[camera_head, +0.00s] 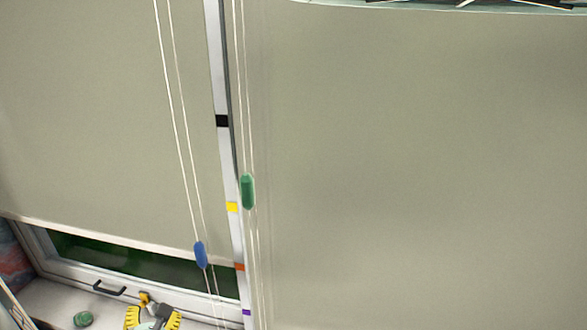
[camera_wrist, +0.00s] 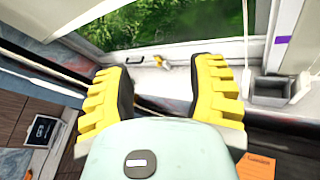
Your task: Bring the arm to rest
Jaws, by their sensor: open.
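My gripper (camera_wrist: 163,92) shows in the wrist view with its two yellow, black-padded fingers spread apart. Nothing is between the fingers. In the head view my gripper (camera_head: 152,318) shows only in part at the bottom edge, in front of the white window sill. It appears clear of the blinds and the cords there.
Roller blinds (camera_head: 420,160) cover most of the head view. Cords with a blue weight (camera_head: 201,255) and a green weight (camera_head: 247,191) hang near the middle. A green object (camera_head: 83,319) lies on the sill. A grey box (camera_wrist: 278,88) and an orange item (camera_wrist: 256,167) are at right in the wrist view.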

